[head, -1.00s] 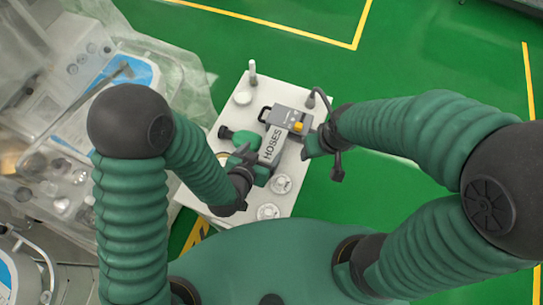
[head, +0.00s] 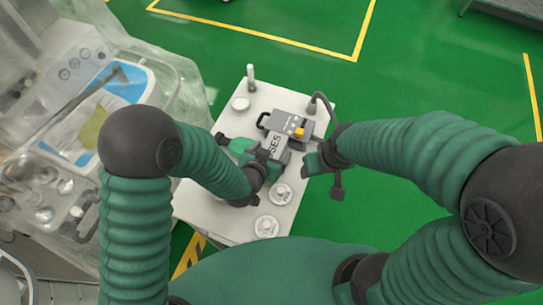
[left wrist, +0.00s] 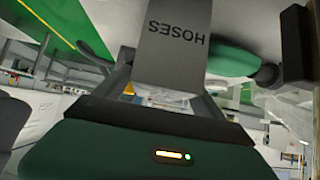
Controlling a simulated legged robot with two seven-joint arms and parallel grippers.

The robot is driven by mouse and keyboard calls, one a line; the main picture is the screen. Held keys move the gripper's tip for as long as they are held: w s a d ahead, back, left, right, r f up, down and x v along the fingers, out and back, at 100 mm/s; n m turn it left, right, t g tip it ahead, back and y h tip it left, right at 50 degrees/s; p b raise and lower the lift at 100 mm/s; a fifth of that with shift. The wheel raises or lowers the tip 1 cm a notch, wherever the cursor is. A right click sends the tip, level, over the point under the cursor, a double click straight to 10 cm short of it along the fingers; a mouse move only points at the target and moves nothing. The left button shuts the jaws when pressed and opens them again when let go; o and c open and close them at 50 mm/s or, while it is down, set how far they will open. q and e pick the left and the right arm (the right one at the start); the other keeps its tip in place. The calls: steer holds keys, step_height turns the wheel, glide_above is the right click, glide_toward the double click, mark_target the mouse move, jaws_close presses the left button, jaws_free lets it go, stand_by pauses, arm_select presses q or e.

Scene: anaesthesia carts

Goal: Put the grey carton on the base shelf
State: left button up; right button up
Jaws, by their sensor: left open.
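The grey carton (head: 276,143), labelled HOSES, is on the white cart top beside a grey device, its near end covered by my left gripper. In the left wrist view the carton (left wrist: 172,40) lies straight ahead with its label upside down. My left gripper (head: 266,163) is open, with its jaws at the carton's near end; I cannot tell whether they touch it. My right gripper (head: 314,160) is at the cart's right edge, just right of the carton; its jaw opening is unclear. The base shelf is not in view.
The grey device (head: 292,124) with a yellow knob stands at the carton's far end. White round fittings (head: 267,226) and a post (head: 251,78) stand on the cart top (head: 212,205). A plastic-draped machine (head: 70,130) is at the left. Green floor (head: 410,70) is free at the right.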

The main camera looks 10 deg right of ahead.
arm_select(q)
jaws_close()
stand_by(0.5)
steer(key=shift+r, duration=0.15)
